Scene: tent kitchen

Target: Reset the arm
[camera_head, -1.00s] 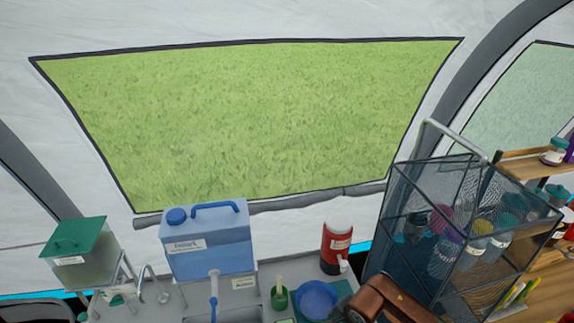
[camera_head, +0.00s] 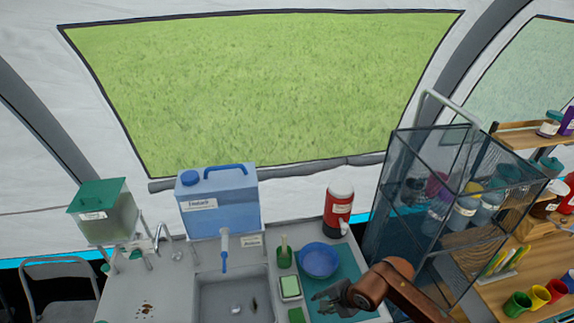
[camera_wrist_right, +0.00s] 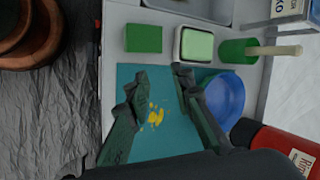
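My right gripper (camera_head: 328,296) is at the lower right of the head view, at the end of my brown arm, above the teal mat (camera_head: 348,270). In the right wrist view the gripper (camera_wrist_right: 160,82) has its two dark fingers apart, with nothing between them. Below them the teal mat (camera_wrist_right: 127,76) shows yellow stains (camera_wrist_right: 155,116). A blue bowl (camera_wrist_right: 226,98) is beside the right finger in that view. The bowl also shows in the head view (camera_head: 319,259), just beyond the gripper. My left gripper is not in view.
A sink (camera_head: 235,292) lies left of the mat. A blue water container (camera_head: 220,205), a red jug (camera_head: 338,208) and a green brush holder (camera_head: 284,258) stand behind. A mesh shelf (camera_head: 420,205) stands close on the right. Dark specks (camera_head: 147,308) lie on the left counter.

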